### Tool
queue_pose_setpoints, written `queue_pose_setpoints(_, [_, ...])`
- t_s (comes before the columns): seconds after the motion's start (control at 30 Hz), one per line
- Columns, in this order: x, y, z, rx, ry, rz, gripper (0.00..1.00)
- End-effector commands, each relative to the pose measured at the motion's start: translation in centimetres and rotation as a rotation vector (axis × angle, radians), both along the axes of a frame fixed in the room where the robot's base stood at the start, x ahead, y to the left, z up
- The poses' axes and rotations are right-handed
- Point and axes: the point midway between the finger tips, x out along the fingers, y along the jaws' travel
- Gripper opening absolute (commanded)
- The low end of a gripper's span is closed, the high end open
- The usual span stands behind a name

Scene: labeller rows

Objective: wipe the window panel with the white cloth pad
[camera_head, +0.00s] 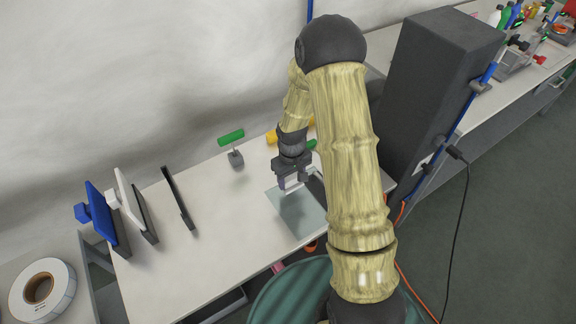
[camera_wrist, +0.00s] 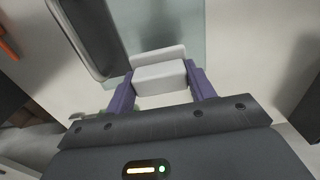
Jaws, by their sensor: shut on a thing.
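The window panel (camera_head: 295,214) is a pale grey-blue glassy sheet lying flat on the white bench. It also shows in the wrist view (camera_wrist: 172,28), beyond my fingertips. My gripper (camera_head: 291,182) is over the panel's far part, pointing down. In the wrist view my gripper (camera_wrist: 161,84) has its purple fingers shut on the sides of the white cloth pad (camera_wrist: 160,77). The pad's front edge overlaps the panel in that view. I cannot tell whether it touches the glass.
A dark flat rounded thing (camera_wrist: 88,36) is close beside the pad. Blue (camera_head: 101,213), white (camera_head: 130,200) and black (camera_head: 178,198) upright plates stand at left. A green-handled tool (camera_head: 232,138) is behind. A tall dark box (camera_head: 432,90) stands right. The bench between plates and panel is clear.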

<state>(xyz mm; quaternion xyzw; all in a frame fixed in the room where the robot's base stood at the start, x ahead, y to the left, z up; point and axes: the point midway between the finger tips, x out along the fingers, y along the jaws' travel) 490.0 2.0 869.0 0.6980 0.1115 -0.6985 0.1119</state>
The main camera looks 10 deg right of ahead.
Motion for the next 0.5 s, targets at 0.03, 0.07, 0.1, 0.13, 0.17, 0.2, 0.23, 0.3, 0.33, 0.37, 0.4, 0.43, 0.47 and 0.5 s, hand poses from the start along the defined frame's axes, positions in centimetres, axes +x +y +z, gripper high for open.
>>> queue_pose_setpoints(0.03, [0.0, 0.0, 0.9, 0.0, 0.0, 0.0, 0.33])
queue_pose_setpoints(0.07, [0.0, 0.0, 1.2, 0.0, 0.0, 0.0, 0.33])
queue_pose_setpoints(0.1, [0.0, 0.0, 1.5, 0.0, 0.0, 0.0, 0.33])
queue_pose_setpoints(0.13, [0.0, 0.0, 1.8, 0.0, 0.0, 0.0, 0.33])
queue_pose_setpoints(0.17, [0.0, 0.0, 2.1, 0.0, -0.001, 0.0, 0.33])
queue_pose_setpoints(0.2, [0.0, 0.0, 2.4, 0.0, -0.001, 0.0, 0.33])
queue_pose_setpoints(0.23, [0.0, 0.1, 2.7, 0.0, -0.001, 0.001, 0.33])
queue_pose_setpoints(0.3, [0.0, 0.1, 3.3, 0.0, -0.001, 0.001, 0.33])
queue_pose_setpoints(0.33, [0.0, 0.1, 3.5, 0.0, -0.001, 0.001, 0.33])
queue_pose_setpoints(0.37, [0.0, 0.1, 3.7, 0.0, -0.001, 0.001, 0.33])
queue_pose_setpoints(0.4, [0.0, 0.1, 4.0, 0.0, -0.001, 0.001, 0.33])
queue_pose_setpoints(0.43, [0.0, 0.1, 4.1, 0.0, -0.001, 0.0, 0.33])
queue_pose_setpoints(0.47, [0.0, 0.0, 4.2, 0.0, -0.001, 0.0, 0.33])
queue_pose_setpoints(0.5, [0.0, 0.1, 4.2, 0.0, -0.001, 0.0, 0.33])
